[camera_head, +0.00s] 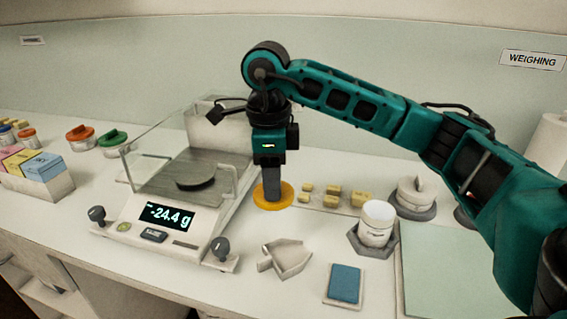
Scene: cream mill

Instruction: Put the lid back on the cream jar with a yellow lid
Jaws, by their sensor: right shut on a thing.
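The yellow lid (286,197) is a flat round disc just right of the balance, at or close to the counter surface. My right gripper (272,192) points straight down over its middle and is shut on it; the fingers hide the grip. I cannot tell whether the lid touches the counter, and no jar shows beneath it. A white round jar (376,221) with a small label and a pale top stands upright in a grey hexagonal holder, right of the lid and apart from it. I cannot tell whether its top is open. My left gripper is out of view.
The balance (183,214), reading -24.4 g, with clear shields stands left. Small yellow blocks (333,195) lie behind the jar. A pale angular tray (286,257) and a blue pad (344,283) lie in front. Orange-lidded (79,134) and green-lidded (113,138) jars stand far left.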

